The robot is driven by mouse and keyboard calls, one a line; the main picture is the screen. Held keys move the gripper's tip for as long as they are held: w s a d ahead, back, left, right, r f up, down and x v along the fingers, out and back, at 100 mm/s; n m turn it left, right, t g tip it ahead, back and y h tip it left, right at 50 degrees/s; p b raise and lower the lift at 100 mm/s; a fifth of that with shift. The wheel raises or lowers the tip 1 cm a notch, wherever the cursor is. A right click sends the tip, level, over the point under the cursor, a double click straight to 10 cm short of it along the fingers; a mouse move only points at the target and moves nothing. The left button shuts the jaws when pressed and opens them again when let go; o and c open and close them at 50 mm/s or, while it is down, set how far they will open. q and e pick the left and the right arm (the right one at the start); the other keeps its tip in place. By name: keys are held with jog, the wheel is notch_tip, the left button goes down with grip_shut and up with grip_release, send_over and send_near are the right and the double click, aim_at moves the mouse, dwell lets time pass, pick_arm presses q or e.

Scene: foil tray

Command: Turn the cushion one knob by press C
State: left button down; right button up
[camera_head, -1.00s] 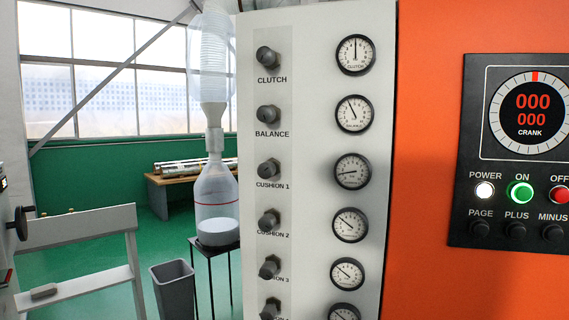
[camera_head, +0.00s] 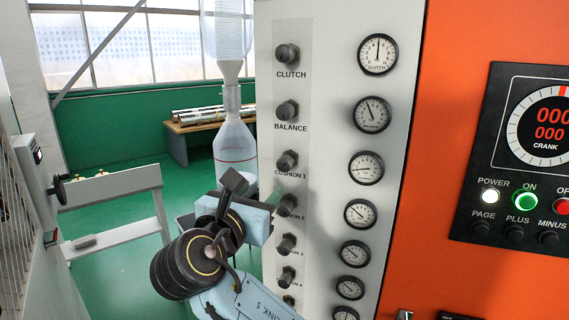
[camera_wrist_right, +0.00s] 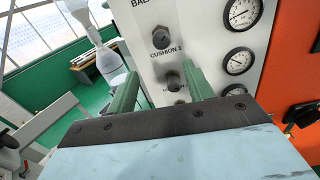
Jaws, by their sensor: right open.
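The cushion 1 knob (camera_head: 287,161) is a dark round knob on the white panel (camera_head: 330,110), third down, above its label. Its gauge (camera_head: 366,167) is to the right, with the needle pointing left. My right gripper (camera_head: 255,190) is open and empty, in front of the panel, lower than the cushion 1 knob. In the right wrist view, the cushion 1 knob (camera_wrist_right: 161,38) lies beyond and above the green fingertips. The cushion 2 knob (camera_wrist_right: 174,80) shows between the fingers (camera_wrist_right: 162,80), which do not visibly hold it. My left gripper is out of view.
The clutch knob (camera_head: 287,54) and balance knob (camera_head: 287,110) are above in the same column, with more knobs below. An orange panel with a black control box (camera_head: 515,160) is at the right.

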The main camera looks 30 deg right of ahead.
aim_at(282, 167)
jog(key=x, duration=0.4)
jog(key=p+x, duration=0.1)
jog(key=x, duration=0.3)
jog(key=p+x, duration=0.1)
jog(key=x, duration=0.4)
jog(key=shift+s+d+r, duration=0.1)
jog(key=shift+d+r, duration=0.1)
jog(key=shift+r, duration=0.1)
jog(key=c, duration=1)
